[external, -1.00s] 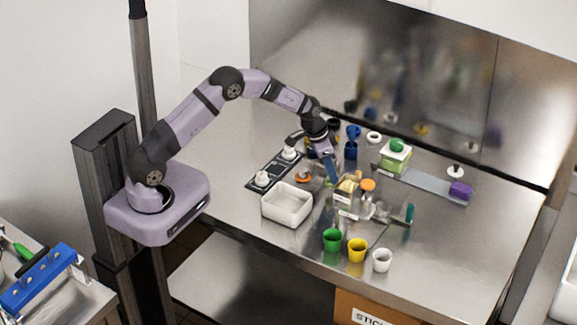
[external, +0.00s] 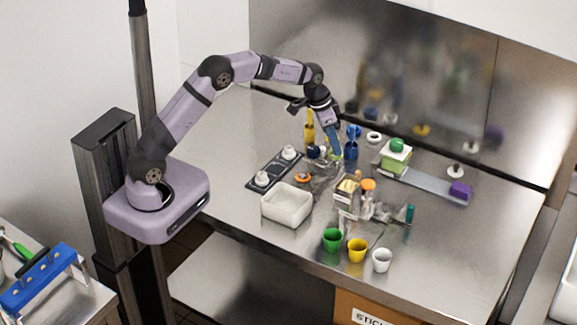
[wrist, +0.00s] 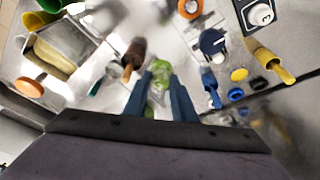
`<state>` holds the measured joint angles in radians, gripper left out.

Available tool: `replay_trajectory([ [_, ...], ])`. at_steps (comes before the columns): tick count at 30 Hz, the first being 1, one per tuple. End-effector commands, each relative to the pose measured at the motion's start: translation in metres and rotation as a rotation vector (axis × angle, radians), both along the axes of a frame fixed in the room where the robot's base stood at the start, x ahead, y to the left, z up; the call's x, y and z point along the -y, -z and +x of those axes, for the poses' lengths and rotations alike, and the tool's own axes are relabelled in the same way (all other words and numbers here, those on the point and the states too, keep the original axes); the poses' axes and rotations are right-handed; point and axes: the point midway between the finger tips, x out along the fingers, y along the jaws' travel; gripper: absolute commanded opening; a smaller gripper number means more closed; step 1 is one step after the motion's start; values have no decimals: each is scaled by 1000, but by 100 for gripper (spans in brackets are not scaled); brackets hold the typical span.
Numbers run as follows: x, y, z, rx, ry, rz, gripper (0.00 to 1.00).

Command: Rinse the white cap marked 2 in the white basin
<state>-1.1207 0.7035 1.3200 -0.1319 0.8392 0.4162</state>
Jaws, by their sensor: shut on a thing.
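A dark tray (external: 252,184) holds two white caps, a rear one (external: 289,152) and a front one (external: 262,178). Their markings are too small to read in the external view. A white cap (wrist: 260,14) with a dark mark shows at the top right of the wrist view; I cannot tell its number for sure. The white basin (external: 286,205) stands in front of the tray. My gripper (external: 334,155) has blue fingers, right of the tray and behind the basin. In the wrist view my gripper (wrist: 160,85) is shut on a small green thing (wrist: 160,72).
A blue holder (external: 351,148) and a yellow one (external: 309,133) stand near my gripper. Green (external: 332,239), yellow (external: 357,250) and white (external: 382,260) cups line the front edge. A box with a green top (external: 396,155) stands at right. The table's left side is clear.

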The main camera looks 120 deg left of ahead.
Motion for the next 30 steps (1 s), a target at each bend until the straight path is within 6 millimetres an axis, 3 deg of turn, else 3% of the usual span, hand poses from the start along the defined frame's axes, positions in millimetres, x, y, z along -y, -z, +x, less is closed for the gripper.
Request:
replay_trajectory([
  [1,-1,-17,2,1,2,3,2],
  [5,7,-41,0,0,5,0,2],
  [16,65,-51,-17,-3,-9,-2,2],
  [23,120,-31,-35,-4,-37,-4,2],
  [30,173,15,-63,-6,-64,-5,2],
])
